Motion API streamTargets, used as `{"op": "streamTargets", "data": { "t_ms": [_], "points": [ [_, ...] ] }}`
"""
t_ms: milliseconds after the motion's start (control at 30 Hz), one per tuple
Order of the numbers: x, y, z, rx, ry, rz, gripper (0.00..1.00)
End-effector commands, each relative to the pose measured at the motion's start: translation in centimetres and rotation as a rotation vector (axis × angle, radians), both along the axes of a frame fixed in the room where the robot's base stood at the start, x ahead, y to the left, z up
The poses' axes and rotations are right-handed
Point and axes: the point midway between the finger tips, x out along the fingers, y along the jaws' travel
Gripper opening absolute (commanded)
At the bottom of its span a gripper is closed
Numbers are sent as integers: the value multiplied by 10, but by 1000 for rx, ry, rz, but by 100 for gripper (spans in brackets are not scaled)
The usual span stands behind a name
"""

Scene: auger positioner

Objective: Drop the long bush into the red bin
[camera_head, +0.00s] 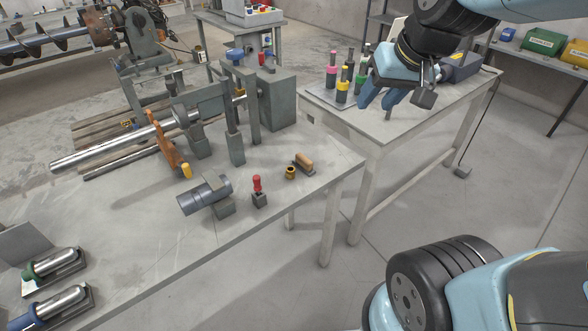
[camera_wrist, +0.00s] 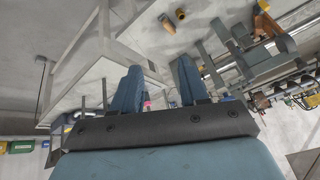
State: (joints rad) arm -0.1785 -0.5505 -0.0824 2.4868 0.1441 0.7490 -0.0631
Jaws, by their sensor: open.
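My gripper (camera_head: 380,99) is open over the rear table, to the right of a tray of upright dark pieces with coloured bands. Its two blue fingers also show apart in the wrist view (camera_wrist: 157,85), and I see nothing held between them. A small brass-coloured bush (camera_head: 290,172) stands on the front bench, well away from my gripper. It also shows in the wrist view (camera_wrist: 181,14). I cannot tell whether it is the long one. I cannot make out a red bin in either view.
The tray (camera_head: 318,90) stands on the rear table (camera_head: 410,125). A green bin (camera_head: 543,41) and a yellow bin (camera_head: 576,53) stand on the right shelf.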

Motion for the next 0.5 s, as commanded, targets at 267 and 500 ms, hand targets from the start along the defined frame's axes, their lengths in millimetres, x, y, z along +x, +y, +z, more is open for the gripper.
{"op": "streamTargets", "data": {
  "t_ms": [267, 500],
  "points": [
    [59, 50, -54, 83, 63, 78, 44],
    [97, 90, -110, 75, 95, 96, 44]
  ]
}}
